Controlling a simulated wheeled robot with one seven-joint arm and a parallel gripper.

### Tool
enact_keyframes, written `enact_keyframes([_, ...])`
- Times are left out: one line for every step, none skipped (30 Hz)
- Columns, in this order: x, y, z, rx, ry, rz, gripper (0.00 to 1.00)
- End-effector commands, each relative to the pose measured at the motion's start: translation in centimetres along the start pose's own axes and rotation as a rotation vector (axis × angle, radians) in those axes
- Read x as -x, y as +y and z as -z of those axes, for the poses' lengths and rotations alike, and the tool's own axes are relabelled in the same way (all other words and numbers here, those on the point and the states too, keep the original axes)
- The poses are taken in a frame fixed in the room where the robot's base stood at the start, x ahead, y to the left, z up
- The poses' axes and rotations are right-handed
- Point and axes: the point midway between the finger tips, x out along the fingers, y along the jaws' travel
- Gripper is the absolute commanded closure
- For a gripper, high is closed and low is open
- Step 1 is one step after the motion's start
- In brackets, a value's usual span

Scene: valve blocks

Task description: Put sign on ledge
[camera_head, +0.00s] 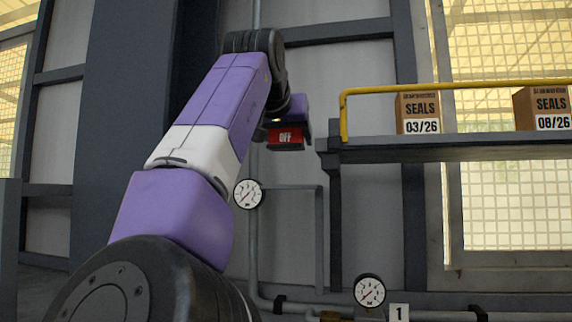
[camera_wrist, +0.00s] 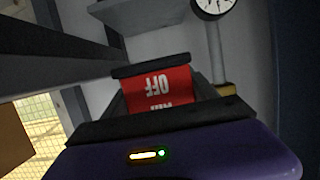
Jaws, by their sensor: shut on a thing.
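A red sign reading "OFF" (camera_head: 285,136) is held in the air by my gripper (camera_head: 285,148), just left of the ledge's left end. In the wrist view the red sign (camera_wrist: 158,88) sits between the dark jaws of my gripper (camera_wrist: 150,72), with its lettering upside down. My gripper is shut on the sign. The ledge (camera_head: 440,149) is a dark grey shelf at the right, and the sign is level with or slightly above its edge in the picture. I cannot tell the depth gap between them.
A yellow rail (camera_head: 460,86) runs along the ledge, with an end post at its left end. Two cardboard boxes marked "SEALS" (camera_head: 418,112), (camera_head: 543,108) stand on the ledge. Gauges (camera_head: 248,194), (camera_head: 369,291) and grey pipes are below. A number "1" plate (camera_head: 399,312) stands low.

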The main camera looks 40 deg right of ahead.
Motion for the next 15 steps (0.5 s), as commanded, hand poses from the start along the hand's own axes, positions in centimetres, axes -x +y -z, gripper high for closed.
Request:
enact_keyframes([-1.0,0.1,0.7,0.000,-0.002,-0.001,0.75])
enact_keyframes([-1.6,0.0,0.9,0.001,-0.001,0.000,0.75])
enact_keyframes([-2.3,0.1,1.1,0.000,-0.002,0.000,0.75])
enact_keyframes([-2.9,0.1,1.3,0.000,-0.001,-0.001,0.75])
enact_keyframes([-3.4,0.1,1.4,0.000,-0.001,-0.001,0.75])
enact_keyframes([-4.0,0.0,1.6,0.000,-0.001,0.000,0.75])
enact_keyframes([-4.4,0.0,1.7,0.001,0.000,0.000,0.75])
enact_keyframes([-4.8,0.0,1.8,0.001,-0.001,0.000,0.75])
enact_keyframes([-5.4,0.1,2.0,0.001,-0.001,-0.001,0.75])
enact_keyframes([-5.8,0.0,2.1,0.001,0.000,0.000,0.75])
enact_keyframes([-6.2,0.0,2.2,0.000,0.000,0.001,0.75])
enact_keyframes([-6.6,-0.1,2.0,-0.001,-0.001,0.002,0.75])
enact_keyframes([-6.7,-0.2,1.2,-0.001,-0.001,0.004,0.75])
enact_keyframes([-6.8,-0.2,0.8,-0.001,-0.001,0.003,0.75])
enact_keyframes([-6.9,-0.2,0.4,-0.002,-0.001,0.003,0.75])
